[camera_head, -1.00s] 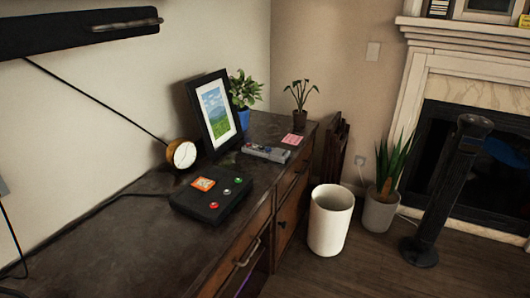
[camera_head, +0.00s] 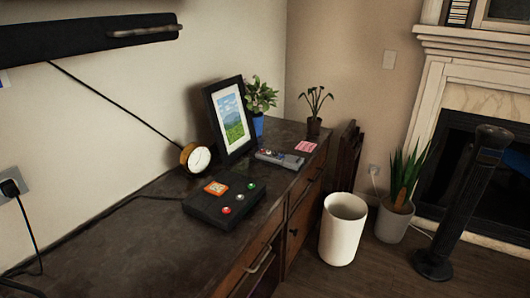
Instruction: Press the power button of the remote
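A black box (camera_head: 224,200) with an orange label and red, white and green buttons lies nearer to me on the same top. My gripper is not in view.
A white bin (camera_head: 343,230) stands on the floor beside the cabinet. The near-left cabinet top is clear.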

